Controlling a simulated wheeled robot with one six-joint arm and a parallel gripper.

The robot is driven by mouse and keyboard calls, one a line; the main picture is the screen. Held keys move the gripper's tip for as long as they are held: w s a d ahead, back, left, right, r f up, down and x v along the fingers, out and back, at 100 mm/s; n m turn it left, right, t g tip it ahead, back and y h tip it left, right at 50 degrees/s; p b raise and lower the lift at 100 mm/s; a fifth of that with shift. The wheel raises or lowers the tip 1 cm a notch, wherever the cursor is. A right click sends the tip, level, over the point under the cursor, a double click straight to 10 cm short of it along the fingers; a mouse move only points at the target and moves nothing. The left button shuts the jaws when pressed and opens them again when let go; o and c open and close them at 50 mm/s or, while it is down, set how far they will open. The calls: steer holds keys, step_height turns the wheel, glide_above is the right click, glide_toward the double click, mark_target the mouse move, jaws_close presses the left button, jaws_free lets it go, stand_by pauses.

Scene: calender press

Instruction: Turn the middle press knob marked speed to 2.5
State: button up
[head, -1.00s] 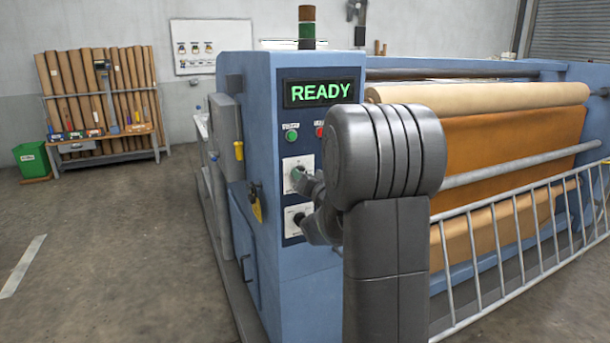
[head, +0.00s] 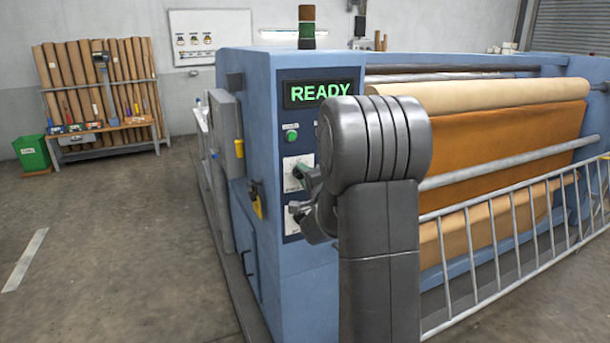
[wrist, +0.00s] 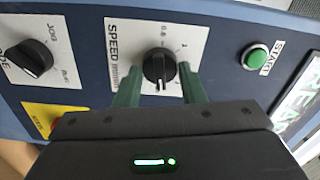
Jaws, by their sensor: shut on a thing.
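The speed knob (wrist: 158,67) is a black ridged knob on a white plate marked SPEED, seen turned sideways in the wrist view. Its ridge runs up and down in that picture. A scale mark 0.8 shows near its top; the other figures are too small or hidden to read. My gripper (wrist: 161,70) has its green fingers on either side of the knob and is shut on it. In the head view the speed plate (head: 291,182) shows on the blue press, with my arm covering part of it. The display (head: 320,93) reads READY.
The mode knob (wrist: 32,58) lies to the left of the speed knob and the green START button (wrist: 255,56) to the right, in the wrist view. A grey railing (head: 500,255) guards the rolls at right. Open floor (head: 110,250) lies left of the press.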

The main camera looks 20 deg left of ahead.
steer(key=shift+m, duration=1)
steer(key=o, duration=1)
steer(key=b+v, duration=0.1)
steer(key=v, duration=1.2)
steer(key=shift+s+d, duration=0.25)
steer(key=shift+s, duration=0.05)
steer(key=shift+a, duration=0.1)
